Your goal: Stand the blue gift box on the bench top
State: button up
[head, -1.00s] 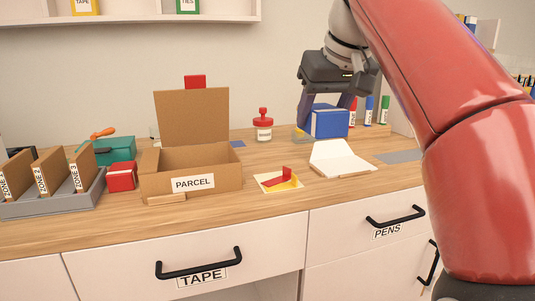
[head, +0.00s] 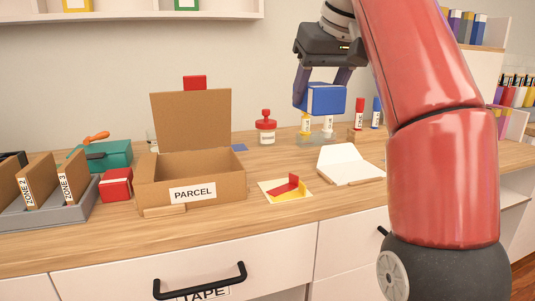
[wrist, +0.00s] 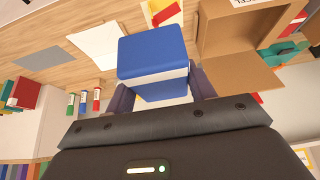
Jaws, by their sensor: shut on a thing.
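The blue gift box (head: 327,99) is held between the fingers of my gripper (head: 327,92), up in the air above the back of the bench top (head: 270,160). In the wrist view the blue gift box (wrist: 152,60) shows a white band and sits between the two dark fingers of my gripper (wrist: 160,95). My gripper is shut on it. The box is clear of the wood, with small bottles visible below and behind it.
An open cardboard parcel box (head: 215,190) stands left of centre. Bare wood lies between the jar and the white card.

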aim_at(270, 163)
jog(key=i+j, duration=0.25)
jog(key=i, duration=0.15)
jog(key=i+j, duration=0.25)
jog(key=i, duration=0.1)
